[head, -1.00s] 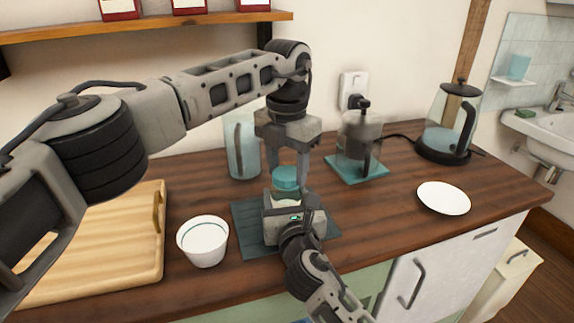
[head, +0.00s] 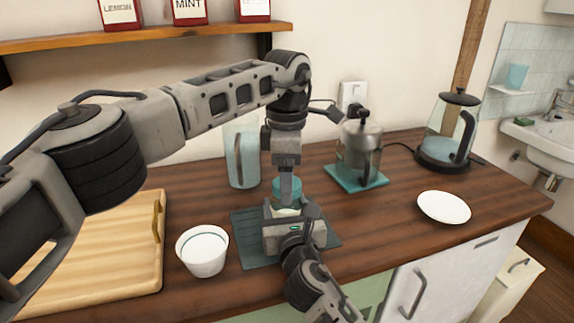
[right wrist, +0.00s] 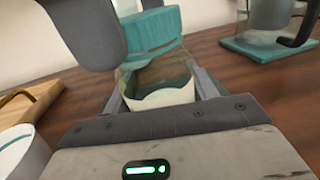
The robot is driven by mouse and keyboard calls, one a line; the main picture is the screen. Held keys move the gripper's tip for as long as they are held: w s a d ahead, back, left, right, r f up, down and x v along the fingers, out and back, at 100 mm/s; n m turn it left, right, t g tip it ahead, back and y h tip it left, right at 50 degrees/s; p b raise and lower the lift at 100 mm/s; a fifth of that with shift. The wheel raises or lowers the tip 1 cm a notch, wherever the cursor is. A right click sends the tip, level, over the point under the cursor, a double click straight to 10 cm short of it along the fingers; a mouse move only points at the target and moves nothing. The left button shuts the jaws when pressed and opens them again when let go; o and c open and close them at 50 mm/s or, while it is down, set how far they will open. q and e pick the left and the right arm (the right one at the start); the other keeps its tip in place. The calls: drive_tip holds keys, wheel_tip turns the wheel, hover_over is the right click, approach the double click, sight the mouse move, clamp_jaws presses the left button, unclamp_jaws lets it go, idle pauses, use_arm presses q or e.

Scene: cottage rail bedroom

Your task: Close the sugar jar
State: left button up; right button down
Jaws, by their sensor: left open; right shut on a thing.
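The sugar jar (right wrist: 160,90) is clear glass with pale contents and stands upright on the dark mat. My right gripper (right wrist: 160,98) is shut around its body; in the head view that gripper hides most of the jar. The teal lid (right wrist: 152,38) is at the jar's mouth and also shows in the head view (head: 290,188). It looks slightly tilted in the right wrist view; I cannot tell whether it is fully seated. My left gripper (head: 286,196) points down at the lid, open, with its fingers seen edge-on and partly covering the lid.
The dark mat (head: 245,228) lies under the jar. A white bowl (head: 203,252) and wooden board (head: 90,260) are to the left. Behind stand a glass pitcher (head: 242,160) and a press on a teal mat (head: 358,180). A white plate (head: 444,207) and kettle (head: 447,130) are to the right.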

use_arm(q)
wheel_tip(320, 180, up, 12)
idle(0.5)
use_arm(e)
drive_tip(key=shift+c, duration=1.9)
unclamp_jaws()
drive_tip(key=shift+s, duration=0.1)
use_arm(q)
drive_tip(key=shift+r, duration=0.25)
use_arm(e)
drive_tip(key=s+d, duration=0.3)
drive_tip(key=s, duration=1.2)
drive_tip(key=shift+s, duration=0.25)
